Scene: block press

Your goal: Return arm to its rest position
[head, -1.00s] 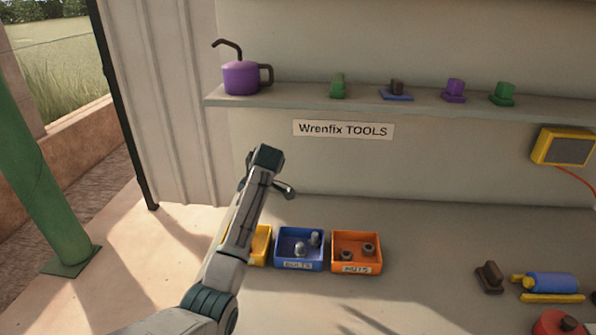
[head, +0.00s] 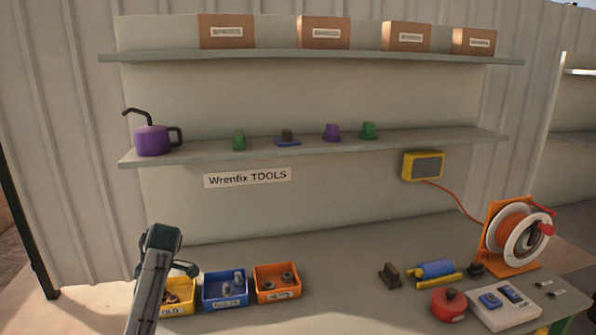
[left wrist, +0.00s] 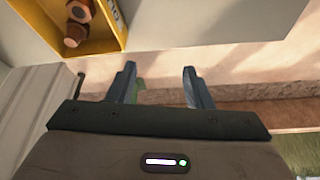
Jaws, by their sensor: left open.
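My left arm (head: 148,300) comes up from the bottom of the head view at the left. Its gripper (head: 160,248) is in front of the yellow bin (head: 178,310) and hides part of it. In the left wrist view my left gripper (left wrist: 160,78) shows two dark fingers, apart with nothing between them. The yellow bin (left wrist: 122,30) shows there at the upper left with brown pieces inside, apart from the fingers. My right arm is not in view.
A blue bin (head: 225,303) and an orange bin (head: 277,294) stand right of the yellow one. A red round part (head: 449,304), a button box (head: 505,309) and a cable reel (head: 518,240) are at the right. A shelf (head: 210,154) runs behind.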

